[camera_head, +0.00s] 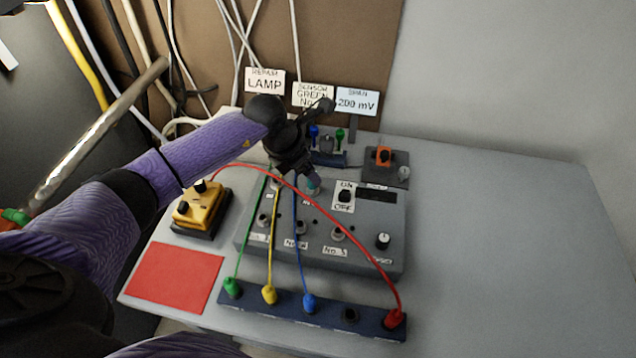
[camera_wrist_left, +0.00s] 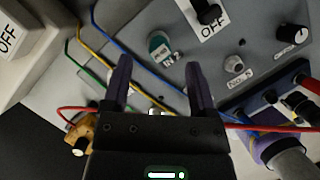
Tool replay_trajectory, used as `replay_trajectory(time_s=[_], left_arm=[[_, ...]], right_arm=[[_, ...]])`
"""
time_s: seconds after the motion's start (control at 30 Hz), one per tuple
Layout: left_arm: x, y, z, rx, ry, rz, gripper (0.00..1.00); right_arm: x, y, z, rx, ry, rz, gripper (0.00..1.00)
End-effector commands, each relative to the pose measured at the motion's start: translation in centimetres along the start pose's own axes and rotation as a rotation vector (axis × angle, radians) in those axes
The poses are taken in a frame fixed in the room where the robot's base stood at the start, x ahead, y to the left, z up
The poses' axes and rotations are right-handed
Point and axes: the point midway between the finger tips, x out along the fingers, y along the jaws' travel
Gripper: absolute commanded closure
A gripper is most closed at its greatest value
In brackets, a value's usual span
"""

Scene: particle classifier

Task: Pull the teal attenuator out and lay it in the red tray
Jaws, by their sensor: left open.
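The teal attenuator (camera_wrist_left: 160,45) shows in the left wrist view as a short teal plug with a white label, standing in the grey panel box. In the head view a small piece of it (camera_head: 313,187) shows just below my left gripper (camera_head: 302,174), which hides the rest. My left gripper is open and empty; in the left wrist view its two fingers (camera_wrist_left: 158,68) point toward the attenuator, which lies beyond their tips and between their lines. The red tray (camera_head: 175,278) is a flat, empty red area at the table's front left. My right gripper is out of view.
The grey panel box (camera_head: 365,255) has sockets, a switch and a knob. A yellow box (camera_head: 203,212) stands behind the tray. The table's right side (camera_head: 510,260) is clear.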

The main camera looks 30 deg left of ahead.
Motion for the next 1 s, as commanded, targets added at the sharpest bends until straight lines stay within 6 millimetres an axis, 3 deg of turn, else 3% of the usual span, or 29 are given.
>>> replay_trajectory(time_s=[0.1, 0.2, 0.47, 0.8, 1.0], left_arm=[[3.0, 0.0, -0.4, -0.003, 0.002, -0.004, 0.26], [4.4, 0.0, -0.3, -0.002, -0.001, -0.005, 0.26], [4.5, 0.1, -0.2, -0.002, -0.001, -0.003, 0.28], [4.5, 0.1, -0.2, -0.003, -0.001, -0.003, 1.00], [4.5, 0.1, -0.2, -0.003, -0.001, -0.003, 1.00]], right_arm=[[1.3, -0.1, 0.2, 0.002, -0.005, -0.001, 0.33], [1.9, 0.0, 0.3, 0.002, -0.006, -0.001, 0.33], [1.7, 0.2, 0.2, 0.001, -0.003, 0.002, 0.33], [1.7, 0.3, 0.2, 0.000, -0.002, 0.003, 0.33], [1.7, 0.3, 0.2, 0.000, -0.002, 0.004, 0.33]])
